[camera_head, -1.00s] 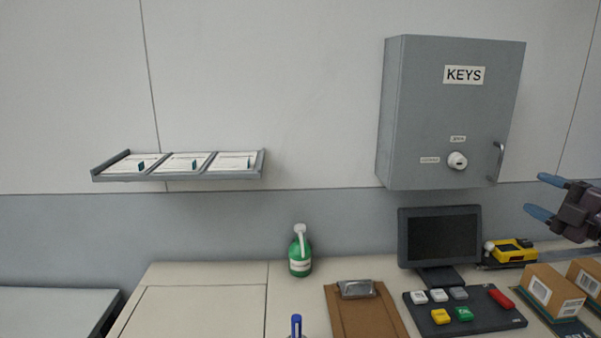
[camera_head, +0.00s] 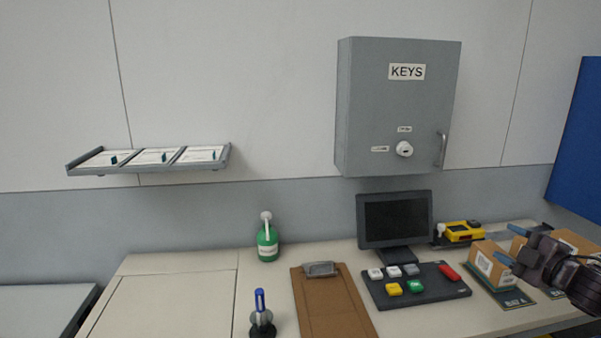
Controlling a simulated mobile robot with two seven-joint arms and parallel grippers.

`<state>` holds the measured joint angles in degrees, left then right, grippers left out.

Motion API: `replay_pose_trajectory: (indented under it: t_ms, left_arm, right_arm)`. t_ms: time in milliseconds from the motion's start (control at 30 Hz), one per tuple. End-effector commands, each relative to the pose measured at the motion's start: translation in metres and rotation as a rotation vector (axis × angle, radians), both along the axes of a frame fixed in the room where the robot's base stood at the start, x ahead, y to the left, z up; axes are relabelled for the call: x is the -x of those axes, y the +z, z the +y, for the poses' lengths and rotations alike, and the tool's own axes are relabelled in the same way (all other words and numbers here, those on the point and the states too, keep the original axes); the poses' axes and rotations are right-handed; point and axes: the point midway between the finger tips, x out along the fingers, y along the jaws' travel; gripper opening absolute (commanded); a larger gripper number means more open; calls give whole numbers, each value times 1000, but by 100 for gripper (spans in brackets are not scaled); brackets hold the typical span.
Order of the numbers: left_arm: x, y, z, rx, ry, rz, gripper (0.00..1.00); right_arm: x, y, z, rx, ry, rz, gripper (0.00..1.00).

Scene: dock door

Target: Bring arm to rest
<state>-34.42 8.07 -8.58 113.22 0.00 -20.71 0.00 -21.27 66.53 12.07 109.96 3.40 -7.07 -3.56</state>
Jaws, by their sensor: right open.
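My right gripper (camera_head: 508,246) comes in from the right edge, dark with blue fingertips. Its fingers are apart and I see nothing between them. It shows in front of the cardboard boxes at the right end of the counter; whether it touches them I cannot tell. My left gripper is not in view. The grey KEYS cabinet (camera_head: 395,105) hangs on the wall with its door shut, and its knob (camera_head: 404,149) and handle show.
The counter (camera_head: 180,300) holds a green bottle (camera_head: 267,246), clipboard (camera_head: 330,305), blue pen in a stand (camera_head: 260,305), monitor (camera_head: 395,220), button panel (camera_head: 440,291), yellow device (camera_head: 462,232) and boxes (camera_head: 489,262). A wall tray (camera_head: 150,167) holds cards. The counter's left part is clear.

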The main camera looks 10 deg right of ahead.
Motion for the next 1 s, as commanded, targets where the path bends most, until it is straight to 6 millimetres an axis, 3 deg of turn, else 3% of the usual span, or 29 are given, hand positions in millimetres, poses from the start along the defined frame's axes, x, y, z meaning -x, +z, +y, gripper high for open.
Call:
replay_pose_trajectory:
  t_ms: [33,267,500,733,900,1000]
  left_arm:
    - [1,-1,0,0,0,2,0]
    - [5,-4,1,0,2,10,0]
    - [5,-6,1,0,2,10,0]
    - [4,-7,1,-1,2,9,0]
    - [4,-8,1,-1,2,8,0]
    - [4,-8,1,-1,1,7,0]
  right_arm:
    - [7,-24,3,-47,-25,26,59]
    - [47,-136,34,-271,-139,155,59]
    - [93,-236,100,-514,-235,281,59]
    - [130,-300,185,-743,-297,371,59]
    - [149,-325,248,-902,-323,405,59]
    - [156,-332,274,-973,-338,415,59]
